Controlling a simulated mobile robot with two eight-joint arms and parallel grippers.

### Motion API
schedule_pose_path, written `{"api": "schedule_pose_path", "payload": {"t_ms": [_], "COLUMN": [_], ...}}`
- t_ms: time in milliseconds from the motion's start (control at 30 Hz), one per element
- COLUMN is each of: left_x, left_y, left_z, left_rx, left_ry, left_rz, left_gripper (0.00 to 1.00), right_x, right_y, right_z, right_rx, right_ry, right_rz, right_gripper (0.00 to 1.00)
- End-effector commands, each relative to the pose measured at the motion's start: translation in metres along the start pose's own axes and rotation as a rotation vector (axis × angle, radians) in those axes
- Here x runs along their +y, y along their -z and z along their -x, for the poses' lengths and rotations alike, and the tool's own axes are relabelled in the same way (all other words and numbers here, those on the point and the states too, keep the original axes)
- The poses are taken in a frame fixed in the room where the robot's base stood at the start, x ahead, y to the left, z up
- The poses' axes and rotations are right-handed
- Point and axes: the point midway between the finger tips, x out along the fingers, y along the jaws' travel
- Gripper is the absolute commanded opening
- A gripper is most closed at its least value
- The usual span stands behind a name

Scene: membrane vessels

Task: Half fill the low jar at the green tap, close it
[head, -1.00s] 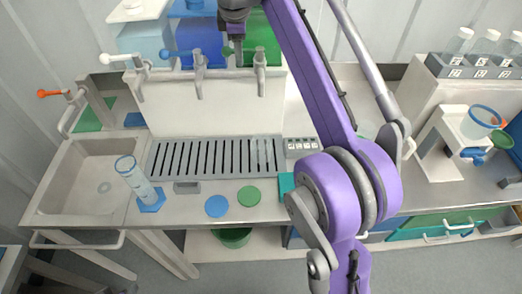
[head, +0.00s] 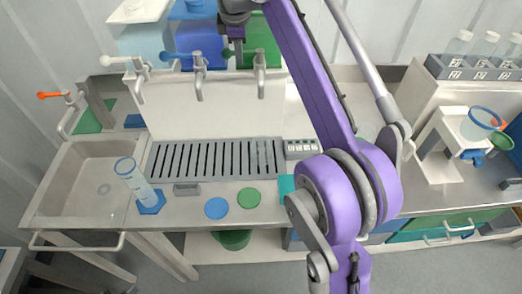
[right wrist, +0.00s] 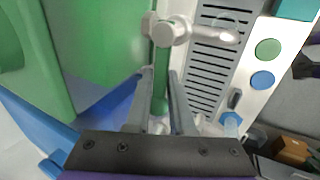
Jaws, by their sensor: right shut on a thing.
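The green tap (head: 260,75) stands in front of the green tank (head: 270,42), its spout over the slotted drip grate (head: 215,158). My right gripper (head: 232,47) is at its green lever (head: 227,52). In the right wrist view my right gripper (right wrist: 161,105) has its fingers shut around the green lever (right wrist: 159,85). The tap's grey spout (right wrist: 205,35) lies just beyond. A faint clear outline (right wrist: 226,20) shows on the grate; I cannot tell whether it is the low jar. My left gripper is not in view.
A clear blue-rimmed vessel (head: 137,182) stands on a blue hexagonal pad beside the sink (head: 85,178). A blue disc (head: 216,208) and a green disc (head: 249,197) lie on the front counter. Another blue-rimmed vessel (head: 483,118) is on a white stand at right.

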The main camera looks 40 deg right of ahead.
Motion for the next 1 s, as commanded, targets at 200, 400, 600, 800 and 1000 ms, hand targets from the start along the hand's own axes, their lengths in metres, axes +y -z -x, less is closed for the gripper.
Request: {"api": "schedule_pose_path", "payload": {"t_ms": [200, 400, 600, 800, 1000], "left_x": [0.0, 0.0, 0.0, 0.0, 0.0], "left_y": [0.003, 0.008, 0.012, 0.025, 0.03], "left_z": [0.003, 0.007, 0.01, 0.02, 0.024], "left_rx": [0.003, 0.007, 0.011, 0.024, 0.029], "left_ry": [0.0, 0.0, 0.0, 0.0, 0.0], "left_rz": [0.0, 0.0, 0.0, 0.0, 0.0], "left_gripper": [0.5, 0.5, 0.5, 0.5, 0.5], "right_x": [-0.009, -0.017, -0.02, -0.028, -0.033], "right_y": [-0.004, -0.005, -0.008, -0.014, -0.016], "right_z": [0.005, 0.009, 0.01, 0.016, 0.016], "right_rx": [0.074, 0.14, 0.174, 0.259, 0.303], "right_ry": [-0.001, 0.0, -0.002, -0.002, -0.002], "right_rz": [0.172, 0.331, 0.411, 0.608, 0.715], "right_gripper": [0.0, 0.0, 0.0, 0.0, 0.0]}}
